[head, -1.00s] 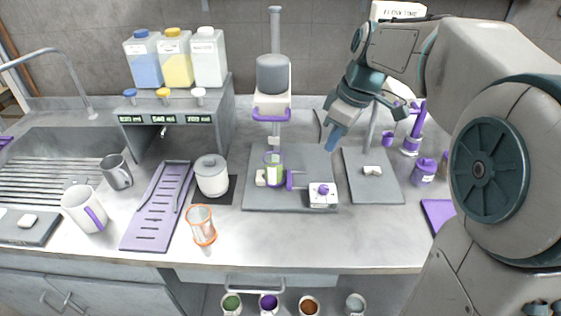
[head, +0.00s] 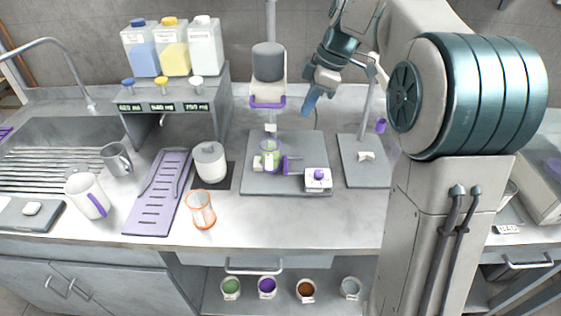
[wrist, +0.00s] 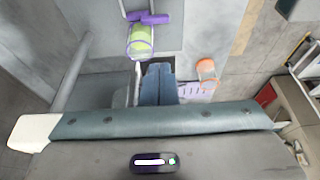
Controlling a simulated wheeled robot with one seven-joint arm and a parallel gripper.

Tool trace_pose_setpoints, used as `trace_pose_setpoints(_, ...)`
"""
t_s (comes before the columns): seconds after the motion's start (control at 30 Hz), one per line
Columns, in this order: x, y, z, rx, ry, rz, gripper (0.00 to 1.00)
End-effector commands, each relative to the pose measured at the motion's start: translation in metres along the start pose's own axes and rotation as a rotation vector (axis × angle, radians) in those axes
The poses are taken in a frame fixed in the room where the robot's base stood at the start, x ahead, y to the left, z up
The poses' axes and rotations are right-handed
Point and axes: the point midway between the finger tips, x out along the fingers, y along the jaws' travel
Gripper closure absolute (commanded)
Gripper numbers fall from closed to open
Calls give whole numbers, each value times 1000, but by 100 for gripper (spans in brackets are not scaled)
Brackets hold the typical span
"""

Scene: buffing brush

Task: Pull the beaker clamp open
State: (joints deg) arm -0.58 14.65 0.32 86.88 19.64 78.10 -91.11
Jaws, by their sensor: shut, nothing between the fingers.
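The beaker clamp, with its purple handle (head: 286,165), sits on the grey stand base (head: 262,187). It lies beside a glass beaker with green contents (head: 270,157), and a white block with a purple knob (head: 318,179) is to its right. In the wrist view the purple clamp handle (wrist: 148,17) is at the top, just above the beaker (wrist: 141,42). My gripper (head: 309,108) is shut and empty, above and behind the clamp in the head view, apart from it. Its blue fingers (wrist: 160,85) are together in the wrist view. The clamp's grip on the beaker is unclear.
The stand's column with a grey head and purple bar (head: 268,101) rises behind the beaker. A second grey stand base (head: 362,175) is to the right. The front counter is clear.

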Motion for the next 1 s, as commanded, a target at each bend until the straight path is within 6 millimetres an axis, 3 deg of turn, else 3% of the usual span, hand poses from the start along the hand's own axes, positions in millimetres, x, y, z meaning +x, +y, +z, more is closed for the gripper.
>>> trace_pose_setpoints(0.7,149,-2,-1,0,-2,-7,100)
trace_pose_setpoints(1.0,188,-1,-1,-1,-1,-3,100)
